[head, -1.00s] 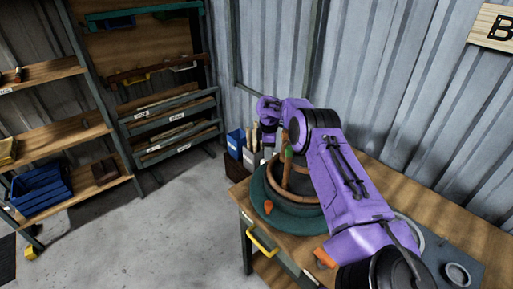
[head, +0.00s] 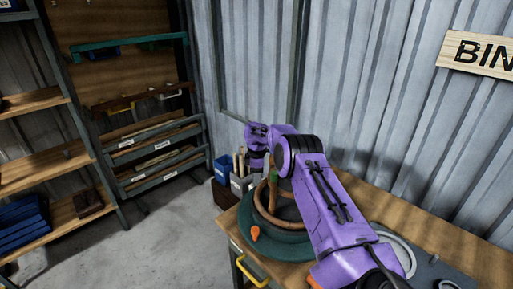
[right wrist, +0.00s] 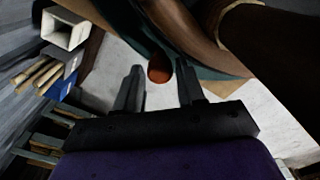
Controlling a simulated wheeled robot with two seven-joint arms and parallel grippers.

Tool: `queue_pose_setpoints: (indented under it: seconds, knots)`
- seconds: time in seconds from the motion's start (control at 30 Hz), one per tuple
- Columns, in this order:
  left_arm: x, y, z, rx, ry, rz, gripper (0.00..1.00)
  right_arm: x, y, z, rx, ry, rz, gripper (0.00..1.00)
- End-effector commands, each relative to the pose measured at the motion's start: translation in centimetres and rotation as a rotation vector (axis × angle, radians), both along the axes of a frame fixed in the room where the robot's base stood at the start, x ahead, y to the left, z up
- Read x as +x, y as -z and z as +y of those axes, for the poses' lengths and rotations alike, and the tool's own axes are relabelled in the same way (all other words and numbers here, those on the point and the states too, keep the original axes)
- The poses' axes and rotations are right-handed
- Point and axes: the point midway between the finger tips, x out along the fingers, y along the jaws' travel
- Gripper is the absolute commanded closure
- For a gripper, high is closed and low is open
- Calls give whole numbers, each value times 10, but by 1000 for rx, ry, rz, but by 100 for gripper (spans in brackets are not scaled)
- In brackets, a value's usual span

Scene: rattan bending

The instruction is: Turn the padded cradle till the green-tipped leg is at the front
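The padded cradle (head: 285,246) is a round dark green pad on the workbench, with a brown rattan hoop and upright legs on it. One leg has a green tip (head: 273,174) and stands toward the far side, beside my right arm. My left gripper is out of view.
Blue and grey bins (head: 240,184) with sticks stand just beyond the cradle. The wooden workbench (head: 455,225) holds grey rings at right. A corrugated wall (head: 400,90) runs behind it. Shelves (head: 60,160) stand at left, with clear floor (head: 165,230) between.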

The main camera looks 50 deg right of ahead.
Motion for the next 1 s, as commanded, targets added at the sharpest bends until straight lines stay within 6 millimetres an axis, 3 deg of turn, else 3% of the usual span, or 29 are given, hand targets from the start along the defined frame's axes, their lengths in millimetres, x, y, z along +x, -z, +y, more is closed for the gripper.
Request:
queue_pose_setpoints:
  seconds: [0.2,0.6,0.73,1.0]
  knots:
    - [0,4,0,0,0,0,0,2,-10,1,0,-2,-3,61]
    - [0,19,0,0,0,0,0,1,-95,-1,0,0,-2,61]
    - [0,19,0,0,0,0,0,0,-104,-1,1,0,-1,61]
    - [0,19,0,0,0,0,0,0,-105,-1,1,0,1,61]
